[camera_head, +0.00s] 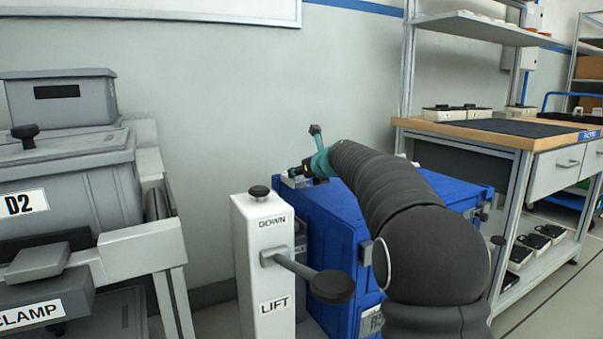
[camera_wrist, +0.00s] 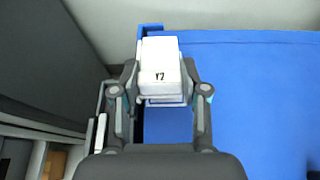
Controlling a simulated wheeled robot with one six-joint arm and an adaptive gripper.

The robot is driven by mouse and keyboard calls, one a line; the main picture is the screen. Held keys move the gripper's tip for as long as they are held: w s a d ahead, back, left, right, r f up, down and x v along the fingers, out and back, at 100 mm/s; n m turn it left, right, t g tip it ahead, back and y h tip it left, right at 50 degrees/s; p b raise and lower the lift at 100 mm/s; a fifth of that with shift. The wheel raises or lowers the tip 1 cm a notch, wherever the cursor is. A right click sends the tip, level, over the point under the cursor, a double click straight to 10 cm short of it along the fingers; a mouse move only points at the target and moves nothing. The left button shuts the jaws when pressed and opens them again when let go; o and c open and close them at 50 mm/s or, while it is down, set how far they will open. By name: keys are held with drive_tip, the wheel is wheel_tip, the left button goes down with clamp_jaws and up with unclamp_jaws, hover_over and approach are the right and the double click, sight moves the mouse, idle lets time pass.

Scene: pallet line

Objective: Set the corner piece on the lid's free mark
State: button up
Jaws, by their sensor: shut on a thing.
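My gripper (camera_wrist: 160,84) is shut on the white corner piece (camera_wrist: 160,58), which has a small dark marking on its face. In the wrist view the piece is over the far left corner of the blue lid (camera_wrist: 255,100). The head view shows my gripper (camera_head: 302,172) low over the back left corner of the blue crate's lid (camera_head: 345,205), with a pale bit of the piece (camera_head: 290,181) beside it. I cannot tell whether the piece touches the lid. No mark on the lid can be made out. My arm hides much of the lid's right side.
A white post (camera_head: 262,265) labelled DOWN and LIFT, with a black-knobbed lever (camera_head: 330,286), stands close in front of the crate. Grey D2 equipment (camera_head: 70,190) with a CLAMP label is at left. A workbench (camera_head: 485,128) is at right. The wall is behind.

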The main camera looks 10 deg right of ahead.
drive_tip(key=shift+f, duration=0.5)
drive_tip(key=o, duration=1.1)
drive_tip(key=shift+r, duration=0.25)
drive_tip(key=v, duration=1.2)
drive_tip(key=shift+r+p, duration=0.4)
